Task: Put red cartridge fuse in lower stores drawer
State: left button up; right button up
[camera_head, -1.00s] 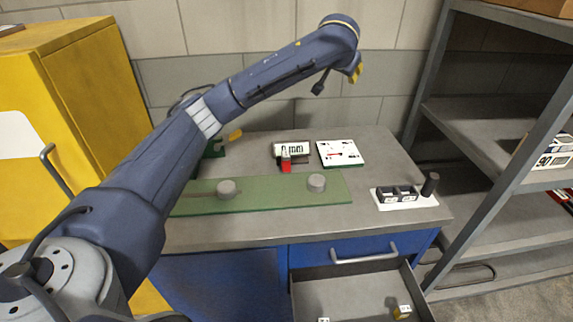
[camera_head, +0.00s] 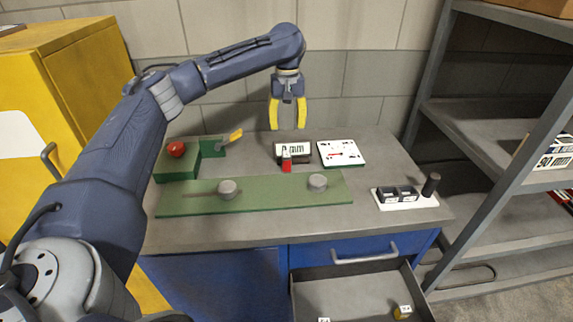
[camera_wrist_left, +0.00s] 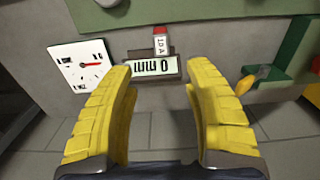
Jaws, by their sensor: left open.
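In the left wrist view the fuse (camera_wrist_left: 161,42), with a white label band, shows beyond the fingertips beside the block. My left gripper (camera_head: 288,126) is open and empty, with yellow fingers pointing down, above and behind the fuse and apart from it. The lower stores drawer (camera_head: 350,290) is pulled open below the bench at the bottom of the head view. My right gripper is not in view.
A gauge plate (camera_head: 341,153) lies right of the block. A green board with two knobs (camera_head: 260,194) lies in front. A red button box (camera_head: 176,162) is at left, a black fuse holder (camera_head: 397,194) at right. The upper drawer (camera_head: 362,247) is shut.

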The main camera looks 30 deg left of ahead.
aim_at(286, 164)
pick_arm(q)
notch_tip(286, 164, down, 17)
jog(key=shift+a+r, duration=0.1)
dwell(0.9)
jog(key=shift+c, duration=0.4)
grip_shut()
